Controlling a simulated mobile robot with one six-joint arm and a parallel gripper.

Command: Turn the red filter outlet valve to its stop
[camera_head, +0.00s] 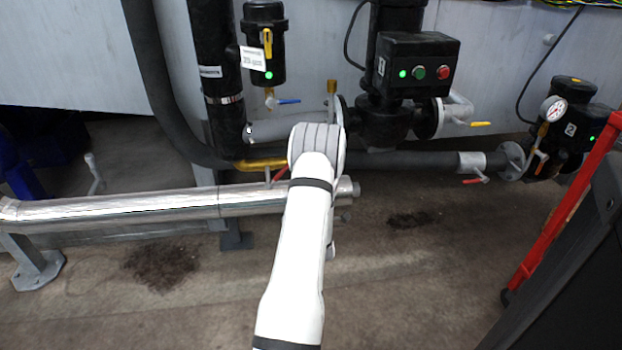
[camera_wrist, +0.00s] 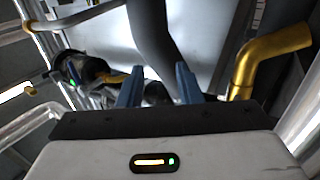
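Two small red handles show in the head view. One red lever (camera_head: 280,174) sits by a yellow pipe section, just left of my arm and partly hidden by it. The other red lever (camera_head: 474,181) hangs below the grey pipe at the right. I cannot tell from labels which one is the filter outlet valve. My gripper is hidden behind my arm in the head view. In the wrist view my gripper (camera_wrist: 159,84) shows two blue fingers set apart, with nothing clearly held. No red handle is visible in the wrist view.
A black filter housing (camera_head: 264,50) has a blue-handled valve (camera_head: 288,101) below it. A shiny metal pipe (camera_head: 120,208) runs low at the left. A black pump box (camera_head: 420,68), a gauge (camera_head: 553,108) and a red frame (camera_head: 560,225) stand right. The front floor is open.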

